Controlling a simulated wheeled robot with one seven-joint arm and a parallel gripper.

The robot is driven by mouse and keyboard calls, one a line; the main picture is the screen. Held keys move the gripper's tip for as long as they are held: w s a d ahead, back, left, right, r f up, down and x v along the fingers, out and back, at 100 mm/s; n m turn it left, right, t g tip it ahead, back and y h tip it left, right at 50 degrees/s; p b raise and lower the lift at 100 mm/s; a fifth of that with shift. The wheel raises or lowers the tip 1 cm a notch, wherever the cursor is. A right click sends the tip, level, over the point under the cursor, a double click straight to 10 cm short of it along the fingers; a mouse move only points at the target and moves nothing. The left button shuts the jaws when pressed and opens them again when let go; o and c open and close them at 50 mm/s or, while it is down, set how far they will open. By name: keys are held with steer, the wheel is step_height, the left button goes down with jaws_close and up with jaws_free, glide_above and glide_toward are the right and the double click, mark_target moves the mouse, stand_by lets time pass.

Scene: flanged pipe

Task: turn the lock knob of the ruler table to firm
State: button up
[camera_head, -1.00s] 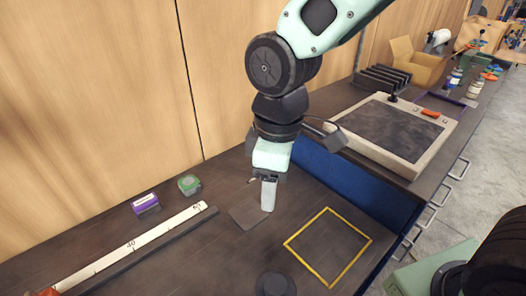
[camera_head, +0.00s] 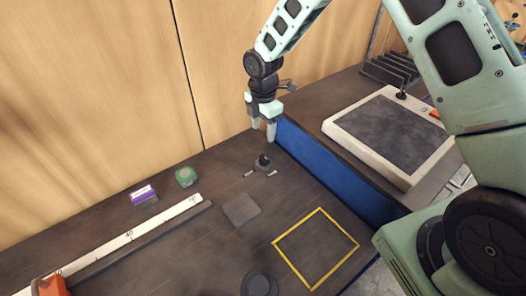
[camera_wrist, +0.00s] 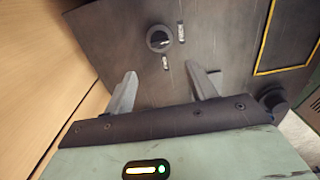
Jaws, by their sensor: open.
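The lock knob (camera_head: 263,162) is a small black round knob on the dark ruler table (camera_head: 190,245), near its back right corner. Two small pale plates sit beside it, one on each side. In the wrist view the knob (camera_wrist: 158,39) shows a pale mark on its face; the plates' lettering is too small to read. My gripper (camera_head: 263,128) is open and empty, above and behind the knob, apart from it. In the wrist view its fingers (camera_wrist: 162,70) point toward the knob, which lies beyond the gap between them.
A white ruler (camera_head: 130,238) with an orange block (camera_head: 52,286) runs along the left. A purple box (camera_head: 144,196) and green tape (camera_head: 186,177) lie behind it. A grey square (camera_head: 240,210), yellow frame (camera_head: 316,248) and black round piece (camera_head: 259,285) are in front. A blue panel (camera_head: 330,175) stands right.

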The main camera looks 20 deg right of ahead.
mark_target(263, 157)
step_height(263, 157, down, 12)
steer(key=p, duration=0.3)
steer(key=c, duration=1)
